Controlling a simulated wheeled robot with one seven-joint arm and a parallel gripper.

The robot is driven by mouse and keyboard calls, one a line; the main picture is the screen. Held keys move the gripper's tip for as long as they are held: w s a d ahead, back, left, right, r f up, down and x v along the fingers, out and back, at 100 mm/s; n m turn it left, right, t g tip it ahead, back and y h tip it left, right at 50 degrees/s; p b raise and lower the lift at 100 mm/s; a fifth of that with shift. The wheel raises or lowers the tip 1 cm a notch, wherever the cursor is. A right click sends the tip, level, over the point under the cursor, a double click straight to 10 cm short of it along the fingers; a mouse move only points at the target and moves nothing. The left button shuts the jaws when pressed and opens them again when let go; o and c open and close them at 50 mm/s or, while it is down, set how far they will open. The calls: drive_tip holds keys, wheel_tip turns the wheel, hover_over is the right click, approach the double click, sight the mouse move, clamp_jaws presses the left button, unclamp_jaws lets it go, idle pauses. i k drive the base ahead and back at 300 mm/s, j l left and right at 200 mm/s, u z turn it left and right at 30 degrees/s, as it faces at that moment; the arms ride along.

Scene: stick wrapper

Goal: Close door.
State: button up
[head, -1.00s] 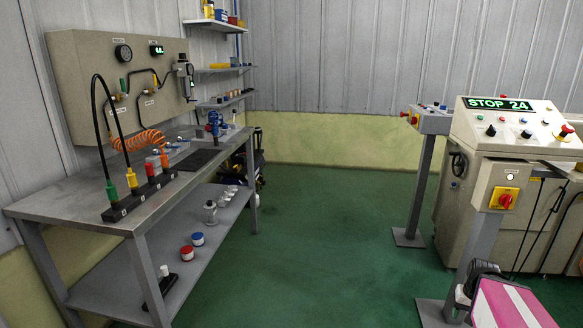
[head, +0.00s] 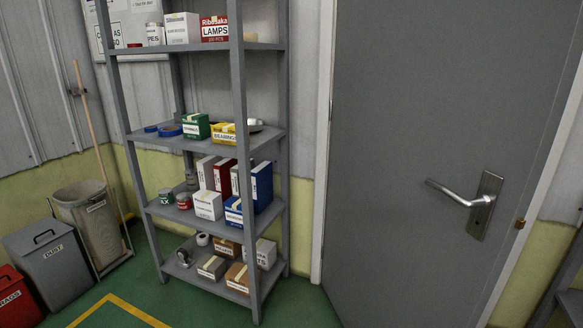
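The grey door (head: 400,150) fills the right side of the head view. A silver lever handle (head: 462,196) on a dark plate sits near its right edge, with the lever pointing left. A small brass latch or strike piece (head: 519,223) shows on the pale strip to the right of the handle. A white frame post (head: 324,140) runs down the door's left side. I cannot tell for sure whether the door stands ajar or is flush in its frame. Its top and lower right are cut off. My gripper is not in view.
A grey metal shelf (head: 241,140) with boxes and tape stands left of the door. A grey dust bin (head: 50,270), a red bin (head: 15,298), a tall bin (head: 88,220) and a broom (head: 93,130) are farther left. Green floor (head: 300,300) is open in front.

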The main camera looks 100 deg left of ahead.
sight(470, 97)
drive_tip(key=u, duration=3.45)
